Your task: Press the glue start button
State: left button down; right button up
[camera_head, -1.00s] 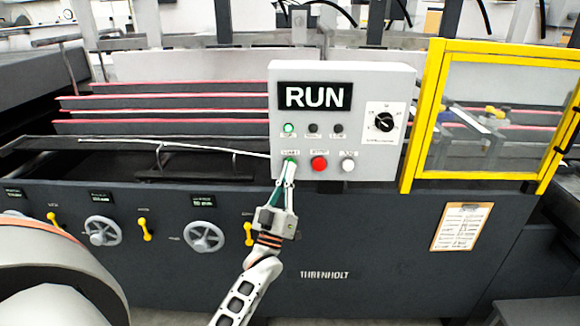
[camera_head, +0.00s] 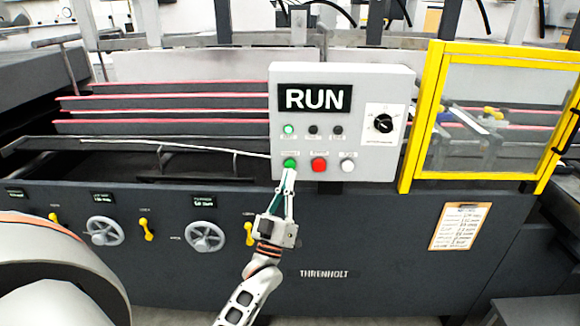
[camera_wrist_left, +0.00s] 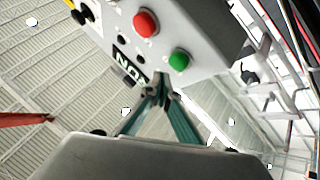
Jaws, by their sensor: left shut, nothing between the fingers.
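The control box (camera_head: 385,82) is light grey and carries a black display reading RUN (camera_head: 315,97). In its bottom row are a green button (camera_head: 290,164), a red button (camera_head: 319,164) and a white button (camera_head: 348,165). A small green lamp (camera_head: 289,130) is lit above the green button. My left gripper (camera_head: 290,173) is shut and empty, its fingertips just below the green button. In the left wrist view the fingertips (camera_wrist_left: 161,93) are below and left of the green button (camera_wrist_left: 179,61), with a visible gap. My right gripper is not in view.
A yellow-framed clear guard (camera_head: 500,115) stands right of the box. Below are a dark machine front with handwheels (camera_head: 205,237), yellow levers (camera_head: 145,229) and a clipboard (camera_head: 461,226). The space in front of the panel is open.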

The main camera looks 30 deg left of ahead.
pick_arm(q)
jog(key=s+d, duration=0.1)
jog(key=s+d+p, duration=0.1)
jog(key=s, duration=0.1)
jog(key=shift+s, duration=0.2)
dwell(0.8)
jog(key=s+d+f+m+g+h, duration=0.2)
jog(key=d+f+m+g+h, duration=0.3)
jog(key=f, duration=0.7)
jog(key=s+d+f+m+g+h, duration=0.1)
jog(key=s+d+f+m+g, duration=0.2)
jog(key=s+f, duration=0.7)
jog(key=s+d+f+m+g+h, duration=0.2)
jog(key=s+d+f+g, duration=0.5)
jog(key=s+f, duration=0.4)
jog(key=shift+d+f+m+h, duration=0.3)
jog(key=shift+d+f+m, duration=0.2)
jog(key=shift+d+f, duration=0.2)
